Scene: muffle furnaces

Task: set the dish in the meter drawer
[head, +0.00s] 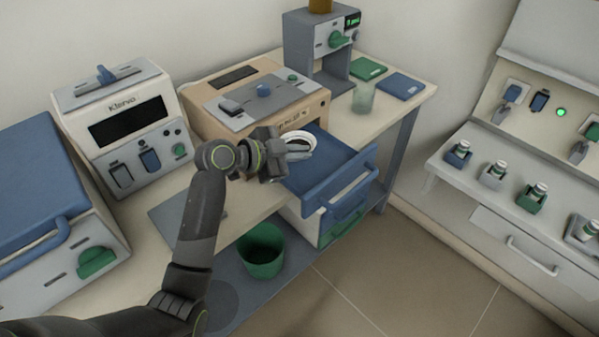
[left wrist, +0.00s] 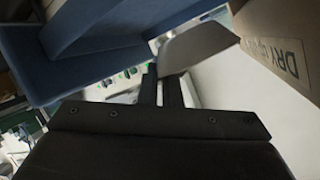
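The white round dish (head: 301,142) is at the tips of my left gripper (head: 276,152), over the inner end of the open blue drawer (head: 328,182). In the left wrist view the two fingers (left wrist: 160,88) are close together on the pale dish's edge (left wrist: 200,46). The blue drawer (left wrist: 90,50) also shows there. I cannot tell whether the dish touches the drawer floor. The drawer sticks out below the tan meter box (head: 225,95). The gripper hides part of the dish. My right gripper is not in view.
A green bin (head: 262,250) stands below the bench to the left of the drawer. A Klervo furnace (head: 125,125) stands left. The drawer's front half looks empty.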

